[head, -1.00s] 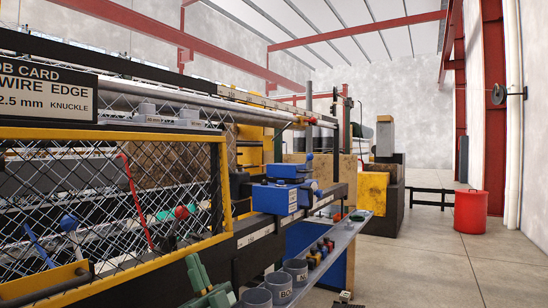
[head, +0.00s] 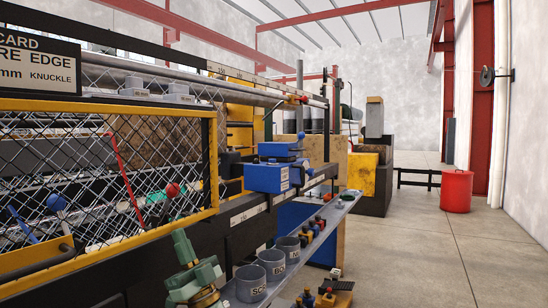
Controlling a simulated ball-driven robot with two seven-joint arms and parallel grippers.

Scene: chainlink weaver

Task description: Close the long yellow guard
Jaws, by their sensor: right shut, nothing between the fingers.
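The long yellow guard is a yellow frame (head: 212,165) filled with dark wire mesh. It stands along the front of the machine, from the left edge of the head view to just left of the blue unit. Its left end is outside the picture, and I cannot tell from here how far it is open. A dark curved handle (head: 38,262) shows at its lower left. My left gripper is not in view.
A blue unit (head: 270,178) sits on the machine rail. A red bin (head: 457,192) stands farther back. The floor at right is clear.

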